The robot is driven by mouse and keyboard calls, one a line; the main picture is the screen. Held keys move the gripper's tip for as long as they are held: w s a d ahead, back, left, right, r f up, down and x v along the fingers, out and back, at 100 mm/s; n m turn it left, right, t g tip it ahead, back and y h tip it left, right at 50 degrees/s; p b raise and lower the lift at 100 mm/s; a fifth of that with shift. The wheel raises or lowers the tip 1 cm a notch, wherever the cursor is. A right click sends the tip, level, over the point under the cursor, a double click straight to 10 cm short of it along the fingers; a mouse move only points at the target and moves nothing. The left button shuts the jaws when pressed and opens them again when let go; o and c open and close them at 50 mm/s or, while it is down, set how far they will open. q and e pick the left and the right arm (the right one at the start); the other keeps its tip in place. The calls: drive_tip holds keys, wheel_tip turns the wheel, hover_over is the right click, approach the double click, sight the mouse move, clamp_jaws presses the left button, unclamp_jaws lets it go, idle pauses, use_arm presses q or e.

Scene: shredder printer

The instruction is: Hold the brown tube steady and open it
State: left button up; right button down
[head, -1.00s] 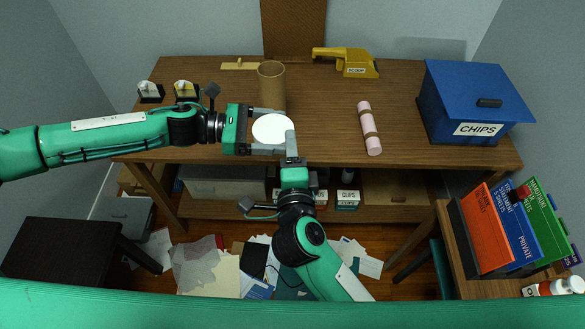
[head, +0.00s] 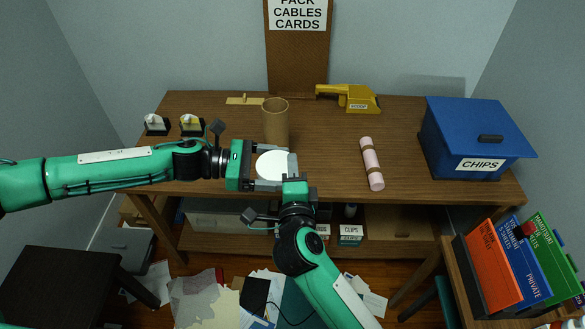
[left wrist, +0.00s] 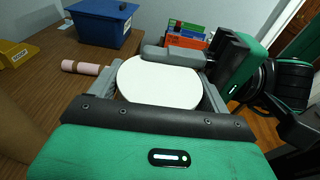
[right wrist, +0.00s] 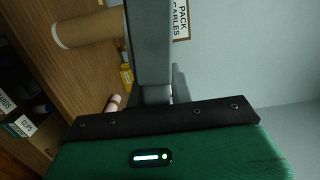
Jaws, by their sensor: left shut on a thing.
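The brown tube (head: 275,122) stands upright on the desk with its top open and hollow. It also shows in the right wrist view (right wrist: 90,28). A round white disc (head: 273,165) is near the desk's front edge, between the fingers of my left gripper (head: 272,168), which is shut on it. The disc also shows in the left wrist view (left wrist: 160,82); what is under it is hidden. My right gripper (head: 293,180) is at the disc's near right edge. Its fingers look closed together in the right wrist view (right wrist: 152,50), with nothing visible between them.
A pink roll (head: 371,163) lies on the desk, left of a blue CHIPS box (head: 475,137). A yellow tool (head: 350,97) and two small stands (head: 156,124) are farther back. Papers lie on the floor.

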use_arm(q)
drive_tip(key=o, duration=1)
drive_tip(key=shift+o, duration=0.2)
